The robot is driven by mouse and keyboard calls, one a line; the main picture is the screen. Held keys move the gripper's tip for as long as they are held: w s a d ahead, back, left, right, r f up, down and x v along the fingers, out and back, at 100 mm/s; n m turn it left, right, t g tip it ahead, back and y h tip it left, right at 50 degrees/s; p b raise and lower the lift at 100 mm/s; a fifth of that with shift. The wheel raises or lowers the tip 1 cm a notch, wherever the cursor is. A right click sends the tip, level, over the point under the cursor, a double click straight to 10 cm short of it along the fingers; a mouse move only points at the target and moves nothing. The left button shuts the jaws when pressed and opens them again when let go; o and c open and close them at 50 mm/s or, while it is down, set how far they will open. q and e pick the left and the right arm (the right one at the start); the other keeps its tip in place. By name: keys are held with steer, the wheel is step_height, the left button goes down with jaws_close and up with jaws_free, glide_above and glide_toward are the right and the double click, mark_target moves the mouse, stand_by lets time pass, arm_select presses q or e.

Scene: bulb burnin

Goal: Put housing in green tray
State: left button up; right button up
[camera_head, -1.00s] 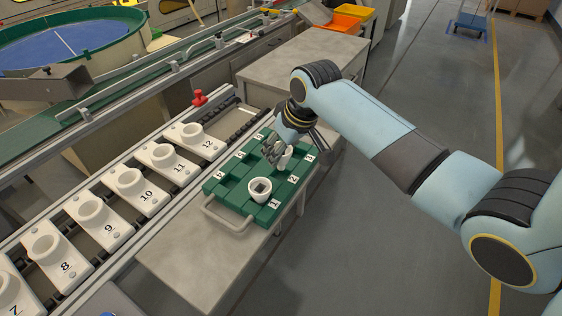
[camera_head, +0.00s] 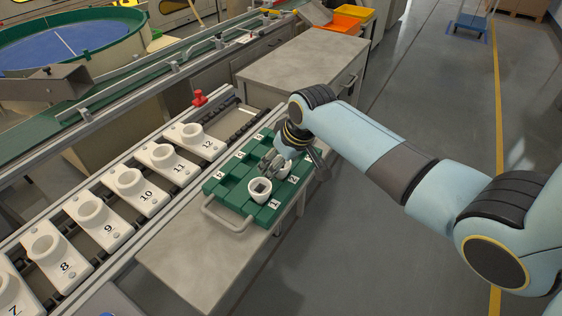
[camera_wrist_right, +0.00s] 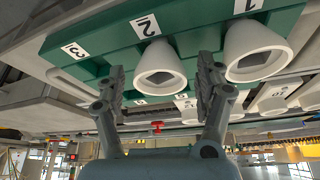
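The green tray (camera_head: 212,186) has numbered compartments and lies on the grey bench. A white cup-shaped housing (camera_head: 259,190) stands in it by label 1, and it shows at the right of the right wrist view (camera_wrist_right: 255,52). A second white housing (camera_wrist_right: 160,70) is at label 2 in the wrist view; in the head view my gripper partly hides it. My right gripper (camera_wrist_right: 160,88) has its fingers apart, one on each side of this second housing, with small gaps visible. In the head view the right gripper (camera_head: 270,162) is low over the tray. My left gripper is out of view.
A row of white numbered holders (camera_head: 130,184) stands on the conveyor left of the tray. The tray has a metal handle (camera_head: 226,216) at its near end. A grey cabinet (camera_head: 300,66) stands behind. The near bench top is clear.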

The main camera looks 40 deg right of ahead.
steer(key=shift+s+r, duration=0.1)
steer(key=shift+r, duration=0.3)
steer(key=p+v, duration=0.1)
steer(key=v, duration=1)
steer(key=shift+r, duration=0.2)
steer(key=shift+s, duration=0.15)
steer(key=s+f+m+g+b, duration=0.1)
steer(key=s+f+b, duration=0.2)
steer(key=s+f, duration=0.55)
steer(key=s+f+g+b, duration=0.2)
steer(key=s+f+b, duration=0.15)
steer(key=f, duration=1.05)
steer(key=s+f+m+g+b, duration=0.1)
steer(key=s+f+b, duration=0.1)
steer(key=s+f, duration=0.7)
steer(key=s+f+n+h+b, duration=0.1)
steer(key=s+f+b, duration=0.2)
steer(key=s+f, duration=1.7)
steer(key=shift+s+b, duration=0.4)
steer(key=shift+s, duration=0.25)
